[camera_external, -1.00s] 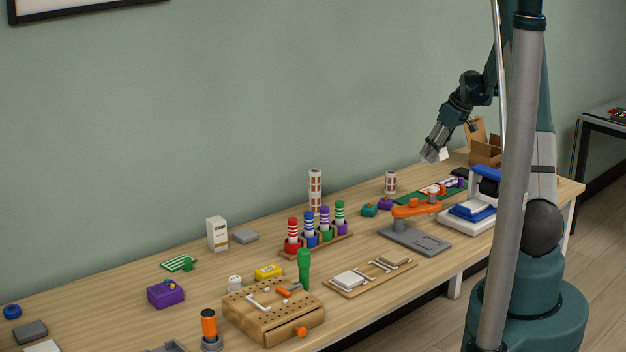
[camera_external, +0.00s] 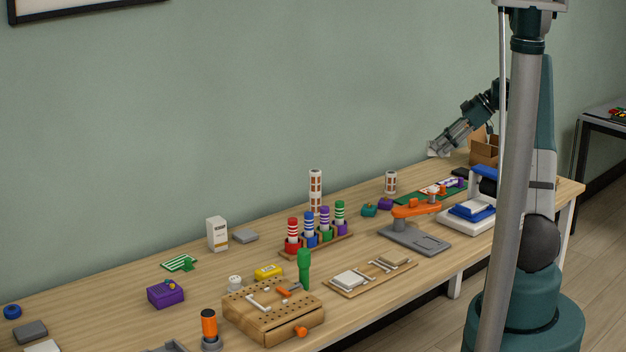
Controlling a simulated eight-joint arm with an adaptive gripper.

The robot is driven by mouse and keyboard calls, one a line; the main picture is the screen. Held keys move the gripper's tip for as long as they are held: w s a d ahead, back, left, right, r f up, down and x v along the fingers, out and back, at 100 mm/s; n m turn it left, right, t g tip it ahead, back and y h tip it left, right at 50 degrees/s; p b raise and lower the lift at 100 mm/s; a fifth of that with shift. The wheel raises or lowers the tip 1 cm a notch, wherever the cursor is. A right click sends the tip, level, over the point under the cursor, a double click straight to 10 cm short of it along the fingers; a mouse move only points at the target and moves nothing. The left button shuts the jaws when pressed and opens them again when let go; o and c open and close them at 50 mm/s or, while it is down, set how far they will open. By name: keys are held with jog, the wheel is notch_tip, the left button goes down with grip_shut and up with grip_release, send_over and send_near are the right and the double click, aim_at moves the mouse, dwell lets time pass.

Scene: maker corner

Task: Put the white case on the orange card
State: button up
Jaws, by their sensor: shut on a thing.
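My gripper (camera_external: 436,149) is over the far right part of the bench, high above the tabletop and pointing down to the left. It is shut on a small white thing (camera_external: 441,154), which looks like the white case; the fingers cover part of it. Below and near it lies a green mat (camera_external: 408,199) with small white, orange and purple things on it. A small orange patch there may be the orange card, but it is too small to tell.
An open cardboard box (camera_external: 484,150) stands behind the mat. An orange-armed grey press (camera_external: 415,225), a white and blue machine (camera_external: 470,214), a small striped tower (camera_external: 390,182) and a purple block (camera_external: 385,203) stand around the mat.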

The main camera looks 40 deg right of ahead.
jog(key=shift+f, duration=0.15)
notch_tip(320, 180, down, 6)
jog(key=b, duration=0.1)
dwell(0.5)
jog(key=shift+f+b, duration=0.65)
jog(key=shift+f, duration=1.2)
jog(key=shift+f, duration=0.45)
jog(key=o, duration=0.9)
jog(key=shift+o, duration=0.5)
